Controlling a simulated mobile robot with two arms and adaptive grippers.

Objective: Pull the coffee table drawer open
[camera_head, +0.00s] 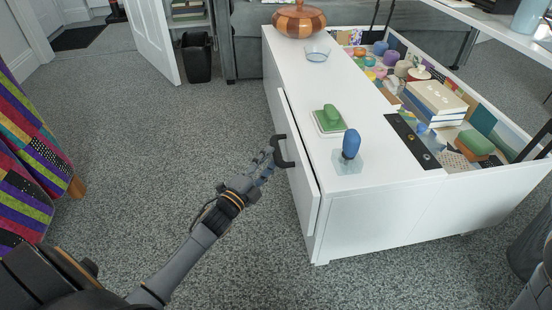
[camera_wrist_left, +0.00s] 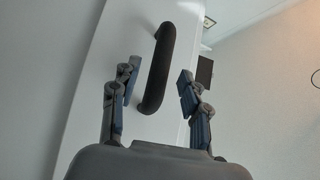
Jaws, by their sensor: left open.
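The white coffee table (camera_head: 350,205) stands right of centre in the head view. Its drawer front (camera_head: 303,190) faces left and stands slightly out from the table body, with a narrow gap along its top edge. A dark bar handle (camera_head: 285,152) is fixed on that front. My left gripper (camera_head: 270,160) is at the handle, with its fingers open. In the left wrist view the curved black handle (camera_wrist_left: 165,50) lies between the two spread fingers of the gripper (camera_wrist_left: 157,85), apart from the right finger. My right gripper is out of view.
On the table top stand a wooden bowl (camera_head: 299,20), a glass dish (camera_head: 317,53), a green item on a tray (camera_head: 331,113) and a blue-handled stamp (camera_head: 351,145). An open compartment (camera_head: 462,160) holds craft clutter. Carpet (camera_head: 190,130) left of the drawer is clear.

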